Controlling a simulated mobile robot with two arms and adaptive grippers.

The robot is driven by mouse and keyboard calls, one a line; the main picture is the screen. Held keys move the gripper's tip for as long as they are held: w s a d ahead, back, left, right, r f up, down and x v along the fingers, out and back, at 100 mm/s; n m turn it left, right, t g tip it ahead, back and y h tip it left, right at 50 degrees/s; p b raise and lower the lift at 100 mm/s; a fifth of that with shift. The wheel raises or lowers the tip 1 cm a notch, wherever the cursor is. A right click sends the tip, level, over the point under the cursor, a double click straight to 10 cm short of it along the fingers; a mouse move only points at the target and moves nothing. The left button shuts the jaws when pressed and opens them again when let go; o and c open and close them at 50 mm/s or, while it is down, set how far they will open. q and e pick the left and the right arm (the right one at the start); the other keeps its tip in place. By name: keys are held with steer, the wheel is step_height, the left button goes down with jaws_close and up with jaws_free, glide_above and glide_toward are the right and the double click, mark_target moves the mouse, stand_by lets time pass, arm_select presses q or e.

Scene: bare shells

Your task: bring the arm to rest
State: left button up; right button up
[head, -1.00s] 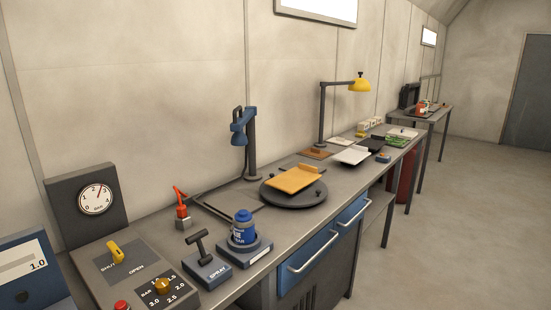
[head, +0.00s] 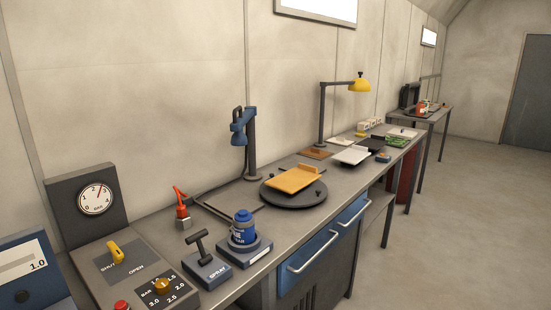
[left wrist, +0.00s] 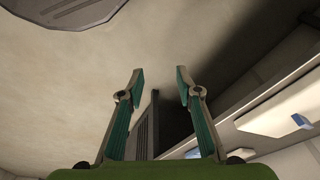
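My left gripper (left wrist: 160,78) shows in the left wrist view, with its two green-lined fingers standing well apart and nothing between them. It is open and empty. The green body of the gripper (left wrist: 160,172) fills the bottom of that view. Neither gripper shows in the head view, and my right gripper is in no frame.
In the head view a long grey bench carries a gauge (head: 96,200), a spray lever (head: 205,262), a blue bottle (head: 243,228), a turntable with an orange board (head: 293,179) and a yellow lamp (head: 358,84). Blue drawers (head: 310,258) front the bench. The floor (head: 470,220) at right is clear.

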arm_select(q)
steer(key=s+a+f+g, duration=0.1)
steer(key=s+a+f, duration=0.2)
steer(key=s+f, duration=1.5)
step_height(320, 180, down, 2)
steer(key=shift+s+a+g, duration=0.15)
steer(key=shift+s+g, duration=0.15)
